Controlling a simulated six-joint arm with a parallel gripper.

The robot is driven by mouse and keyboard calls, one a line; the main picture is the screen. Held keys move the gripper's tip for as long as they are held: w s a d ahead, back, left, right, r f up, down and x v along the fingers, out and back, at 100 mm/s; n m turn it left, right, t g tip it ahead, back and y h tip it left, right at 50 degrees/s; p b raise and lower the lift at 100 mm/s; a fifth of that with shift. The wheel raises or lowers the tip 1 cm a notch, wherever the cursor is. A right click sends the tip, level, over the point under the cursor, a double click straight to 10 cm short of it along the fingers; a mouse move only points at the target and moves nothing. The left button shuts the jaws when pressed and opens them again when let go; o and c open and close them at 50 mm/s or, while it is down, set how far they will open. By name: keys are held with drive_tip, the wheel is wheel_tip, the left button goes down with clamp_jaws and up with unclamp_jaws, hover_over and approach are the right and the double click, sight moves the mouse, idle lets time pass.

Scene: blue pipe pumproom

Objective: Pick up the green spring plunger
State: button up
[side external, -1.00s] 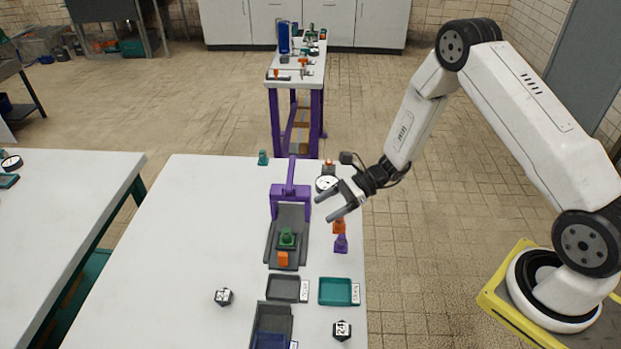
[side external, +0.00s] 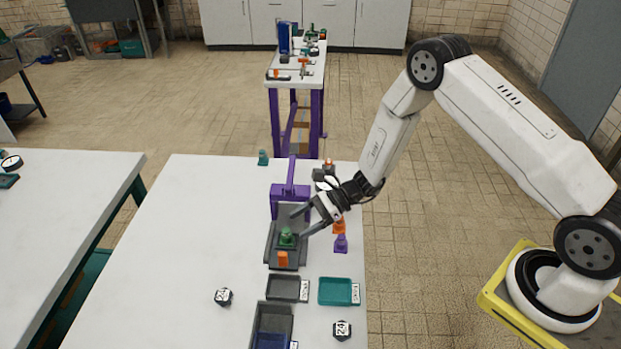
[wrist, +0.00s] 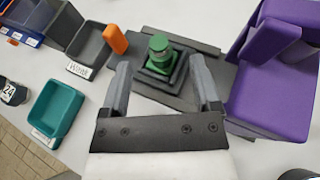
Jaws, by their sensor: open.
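The green spring plunger (side external: 286,236) stands upright on a dark stepped base in the grey fixture (side external: 272,256). The wrist view shows the green plunger (wrist: 159,52) a little beyond the fingertips, roughly centred between them. My gripper (side external: 297,224) is open and empty, just above and to the right of the plunger in the side view. In the wrist view its two grey fingers (wrist: 164,85) are spread on either side, apart from the plunger.
A purple clamp frame (side external: 290,193) rises behind the plunger, and an orange block (side external: 282,258) stands in front. Orange and purple pieces (side external: 340,243) stand to the right. A grey tray (side external: 284,287) and teal tray (side external: 339,291) lie nearer.

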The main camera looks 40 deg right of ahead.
sight(288, 231)
drive_tip(key=shift+x, duration=2.45)
clamp_jaws()
